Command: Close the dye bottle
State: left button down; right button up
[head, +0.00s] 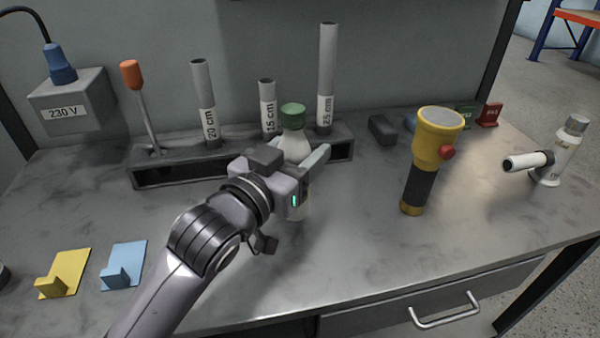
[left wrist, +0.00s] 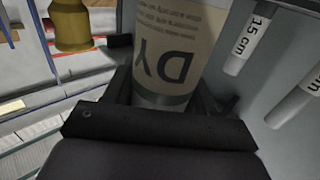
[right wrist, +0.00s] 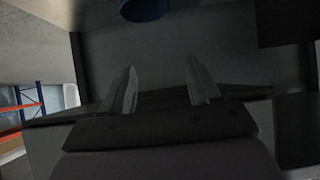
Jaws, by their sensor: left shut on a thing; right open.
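The dye bottle (head: 296,148) is pale with a green cap (head: 293,115) on top. In the head view it stands upright in front of the rack, between the fingers of my left gripper (head: 293,159). That gripper is shut on the bottle's body. In the left wrist view the bottle (left wrist: 175,45) fills the jaws, its printed "DY" label upside down. I cannot tell from here whether the cap is tight or whether the bottle's base touches the bench. My right gripper (right wrist: 162,82) is open and empty in the right wrist view and is not in the head view.
A dark rack (head: 180,175) holding tubes and an orange-handled tool stands behind the bottle. A yellow flashlight (head: 432,140) stands to the right, with a white device (head: 550,160) farther right. Yellow (head: 65,270) and blue (head: 123,266) holders lie front left. The bench's front middle is clear.

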pick_arm(q)
jog(key=shift+f+b, duration=0.35)
jog(key=shift+f, duration=1.75)
jog(key=shift+f, duration=0.1)
jog(key=shift+c, duration=1.8)
grip_release()
jog(key=shift+r, duration=0.2)
jog(key=shift+s+a+f, duration=0.15)
jog(key=shift+s, duration=0.1)
jog(key=v, duration=1.1)
jog(key=shift+s, duration=0.15)
